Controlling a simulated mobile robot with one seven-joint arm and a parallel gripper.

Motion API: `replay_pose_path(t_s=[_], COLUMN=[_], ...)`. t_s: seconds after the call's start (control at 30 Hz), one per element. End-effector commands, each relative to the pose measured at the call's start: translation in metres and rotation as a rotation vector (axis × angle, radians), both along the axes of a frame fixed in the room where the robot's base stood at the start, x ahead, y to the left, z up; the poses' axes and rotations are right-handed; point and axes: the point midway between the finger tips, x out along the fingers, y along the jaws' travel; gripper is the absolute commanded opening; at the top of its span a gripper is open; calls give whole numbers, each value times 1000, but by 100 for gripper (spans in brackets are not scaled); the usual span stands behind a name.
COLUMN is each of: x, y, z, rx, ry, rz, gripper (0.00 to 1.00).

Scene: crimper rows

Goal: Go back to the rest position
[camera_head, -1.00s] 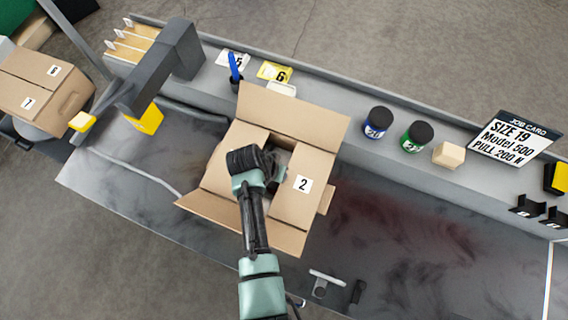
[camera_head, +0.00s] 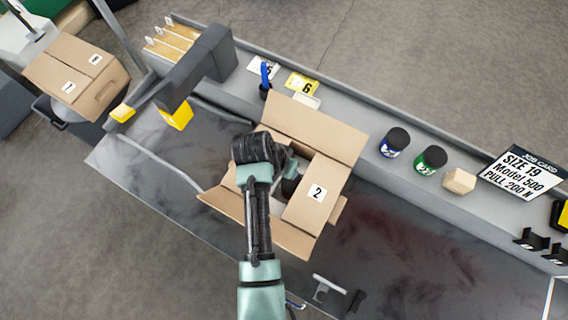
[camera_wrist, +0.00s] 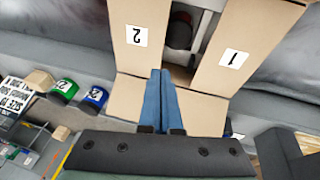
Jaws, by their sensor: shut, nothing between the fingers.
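My gripper shows in the wrist view (camera_wrist: 160,100) with its two blue fingers together and nothing between them. It is above the open cardboard box (camera_head: 314,190), whose flaps are spread. One flap has a label 2, and the wrist view shows the box flaps (camera_wrist: 235,55) with labels 2 and 1. A dark item (camera_wrist: 180,32) shows inside the box, only partly visible. In the head view my arm covers part of the box, and the fingertips are hard to make out.
A blue-labelled jar (camera_head: 394,142), a green-labelled jar (camera_head: 430,160), a wooden block (camera_head: 459,181) and a job card (camera_head: 525,173) stand along the back shelf. A grey press-like device (camera_head: 195,70) stands left of the box. Another cardboard box (camera_head: 75,75) is at far left. The bench right of the open box is mostly clear.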

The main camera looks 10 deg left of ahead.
Motion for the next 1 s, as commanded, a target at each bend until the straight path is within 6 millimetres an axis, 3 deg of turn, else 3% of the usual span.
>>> replay_pose_path(t_s=[0.23,0.57,0.67,0.77,0.83,1.0], x=[-6,-8,-1,25,53,120], y=[11,12,14,18,22,26], z=[30,36,43,67,99,210], rx=[0,0,10,45,80,148], ry=[-3,-1,-25,-118,-229,-576], rz=[1,0,6,29,54,136], gripper=[0,0,0,0,0,0])
